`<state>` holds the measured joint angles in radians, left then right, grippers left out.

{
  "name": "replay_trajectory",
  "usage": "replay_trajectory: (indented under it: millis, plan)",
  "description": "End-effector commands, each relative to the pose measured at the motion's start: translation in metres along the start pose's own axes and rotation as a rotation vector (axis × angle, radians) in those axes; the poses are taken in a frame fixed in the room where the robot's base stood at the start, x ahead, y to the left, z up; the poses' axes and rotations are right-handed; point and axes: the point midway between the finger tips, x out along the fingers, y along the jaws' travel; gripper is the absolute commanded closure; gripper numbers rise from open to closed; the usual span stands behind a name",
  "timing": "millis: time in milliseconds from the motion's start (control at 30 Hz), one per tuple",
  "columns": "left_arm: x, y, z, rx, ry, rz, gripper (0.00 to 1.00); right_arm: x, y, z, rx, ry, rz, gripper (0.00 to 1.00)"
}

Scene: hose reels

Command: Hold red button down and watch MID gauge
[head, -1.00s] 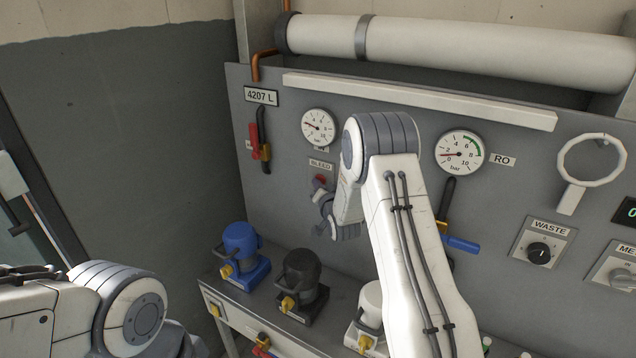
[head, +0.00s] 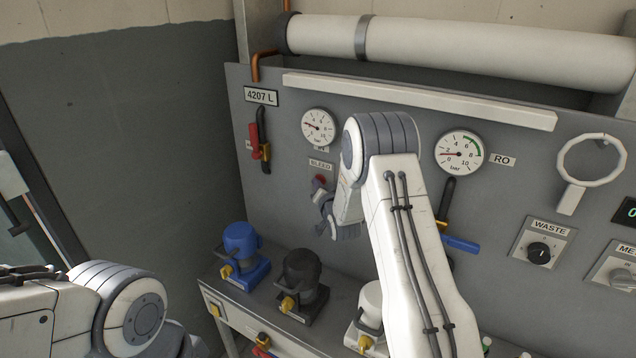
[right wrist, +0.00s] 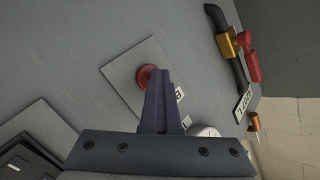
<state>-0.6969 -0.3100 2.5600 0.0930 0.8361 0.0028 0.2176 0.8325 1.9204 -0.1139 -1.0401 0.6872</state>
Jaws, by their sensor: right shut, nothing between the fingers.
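The red button (head: 320,181) sits on a grey plate under the BLEED label (head: 321,165). My right gripper (head: 321,191) is shut and empty, its fingertips at the button. In the right wrist view the shut fingers (right wrist: 158,82) overlap the edge of the red button (right wrist: 146,74); I cannot tell whether it is pressed in. No gauge marked MID is readable; my right arm covers the panel between the left gauge (head: 317,127), whose label is partly hidden, and the RO gauge (head: 459,154). The RO needle points left, near the low end. My left gripper is out of view.
A red-and-black valve handle (head: 260,139) is at the panel's left. Blue (head: 240,250) and black (head: 302,280) pumps stand on the bench below. A blue-handled valve (head: 459,243) hangs under the RO gauge. The WASTE knob (head: 540,252) is further right.

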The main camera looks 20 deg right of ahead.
Motion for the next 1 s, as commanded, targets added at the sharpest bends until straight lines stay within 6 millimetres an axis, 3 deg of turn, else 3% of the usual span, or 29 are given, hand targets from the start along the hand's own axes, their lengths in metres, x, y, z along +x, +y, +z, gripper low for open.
replay_trajectory:
  millis: [1000]
  plan:
    - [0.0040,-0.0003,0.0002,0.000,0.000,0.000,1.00,-0.0064,-0.0040,0.0057,0.000,-0.001,0.001,1.00]
